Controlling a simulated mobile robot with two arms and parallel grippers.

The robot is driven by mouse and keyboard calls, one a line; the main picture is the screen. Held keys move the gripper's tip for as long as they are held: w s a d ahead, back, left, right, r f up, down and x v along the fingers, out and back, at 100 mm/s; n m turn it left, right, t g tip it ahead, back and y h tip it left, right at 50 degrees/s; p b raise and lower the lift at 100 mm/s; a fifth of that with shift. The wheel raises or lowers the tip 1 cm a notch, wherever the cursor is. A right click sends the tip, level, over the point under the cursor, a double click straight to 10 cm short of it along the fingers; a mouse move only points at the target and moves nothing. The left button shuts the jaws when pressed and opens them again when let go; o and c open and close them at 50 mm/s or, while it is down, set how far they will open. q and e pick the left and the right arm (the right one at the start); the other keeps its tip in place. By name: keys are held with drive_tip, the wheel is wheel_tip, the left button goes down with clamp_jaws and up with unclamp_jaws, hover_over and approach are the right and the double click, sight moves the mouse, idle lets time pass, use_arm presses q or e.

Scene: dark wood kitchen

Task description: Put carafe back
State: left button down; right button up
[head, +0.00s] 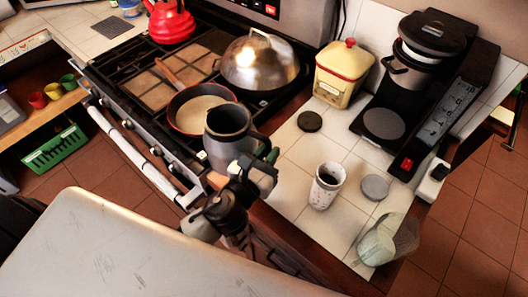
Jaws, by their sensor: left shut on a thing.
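My left gripper (257,167) is shut on the dark grey carafe (228,138), near its handle side. The carafe looks upright, held in front of the stove's near corner, with its open top showing. The black coffee maker (455,105) stands at the back right of the tiled counter. Its round grey plate (384,124) is bare, below the filter holder (408,72). My right gripper is not in view.
A patterned cup (327,186) with dark contents, a grey disc (375,187), a clear pitcher (385,240) and a black disc (310,121) are on the counter. A yellow canister (343,75) stands left of the coffee maker. A pan (196,108) is on the stove.

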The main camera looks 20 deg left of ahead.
use_arm(q)
drive_tip(key=w+d+r+m+h+p, duration=0.2)
drive_tip(key=w+d+h, duration=0.15)
drive_tip(key=d, duration=0.25)
drive_tip(key=shift+g, duration=0.3)
drive_tip(key=f+b, duration=0.1)
drive_tip(key=f, duration=0.2)
drive_tip(key=f+b, duration=0.2)
drive_tip(key=f, duration=0.1)
drive_tip(key=w+f+b, duration=0.1)
drive_tip(key=f, duration=0.2)
drive_tip(key=shift+d+f+b, duration=0.25)
drive_tip(key=shift+b, duration=0.15)
drive_tip(key=shift+f, duration=0.3)
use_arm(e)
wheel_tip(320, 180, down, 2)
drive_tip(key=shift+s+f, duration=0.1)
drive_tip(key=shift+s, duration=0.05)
use_arm(q)
drive_tip(key=shift+f, duration=0.2)
drive_tip(key=c, duration=1.1)
unclamp_jaws()
drive_tip(key=shift+s, duration=0.1)
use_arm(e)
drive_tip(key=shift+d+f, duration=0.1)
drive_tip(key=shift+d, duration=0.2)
